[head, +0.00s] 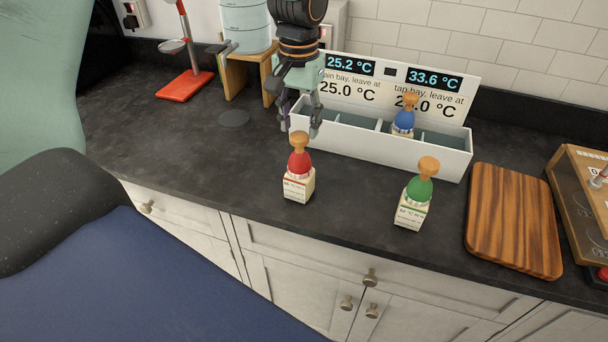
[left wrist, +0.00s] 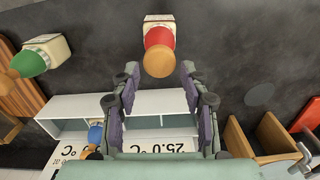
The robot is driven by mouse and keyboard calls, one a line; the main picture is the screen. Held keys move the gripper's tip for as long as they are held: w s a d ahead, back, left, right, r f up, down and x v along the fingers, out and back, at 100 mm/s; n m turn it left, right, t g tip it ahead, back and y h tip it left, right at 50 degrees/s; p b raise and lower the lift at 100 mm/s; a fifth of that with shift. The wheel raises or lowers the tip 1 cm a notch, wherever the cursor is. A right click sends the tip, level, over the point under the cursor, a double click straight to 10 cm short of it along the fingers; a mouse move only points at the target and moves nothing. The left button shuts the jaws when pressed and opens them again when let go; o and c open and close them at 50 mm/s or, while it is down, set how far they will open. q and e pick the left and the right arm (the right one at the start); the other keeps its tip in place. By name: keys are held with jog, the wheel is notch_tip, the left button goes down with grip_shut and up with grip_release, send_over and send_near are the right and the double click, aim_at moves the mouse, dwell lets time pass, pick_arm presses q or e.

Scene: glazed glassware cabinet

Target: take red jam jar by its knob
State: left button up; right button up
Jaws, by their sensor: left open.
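The red jam jar (head: 299,173) stands upright on the dark worktop, in front of the white divided box, with a red top and a wooden knob (head: 299,140). In the left wrist view the red jar (left wrist: 158,35) is at the top centre, its knob (left wrist: 159,61) towards me. My left gripper (head: 302,128) is open and empty, pointing down over the left end of the box, behind and above the jar. Its fingers (left wrist: 158,98) show spread apart in the left wrist view, with the knob just beyond them. My right gripper is not in view.
A green jar (head: 417,195) stands to the right on the worktop. A blue jar (head: 403,122) is in the white box (head: 390,155). A wooden board (head: 513,220) lies at the right. A wooden stand (head: 233,78) and a red-based stand (head: 185,86) are at the back left.

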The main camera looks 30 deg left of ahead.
aim_at(298, 150)
pick_arm(q)
jog(key=shift+d+f, duration=0.15)
jog(key=shift+f, duration=0.15)
jog(key=f, duration=0.6)
jog(key=shift+s+a+f, duration=0.15)
jog(key=shift+s+a, duration=0.05)
jog(key=shift+w+d+f, duration=0.1)
jog(key=shift+d+f, duration=0.1)
jog(key=shift+f, duration=0.2)
jog(key=shift+a, duration=0.2)
jog(key=shift+c, duration=1.4)
jog(key=shift+d, duration=0.15)
jog(key=c, duration=0.6)
grip_shut()
jog(key=shift+r, duration=0.1)
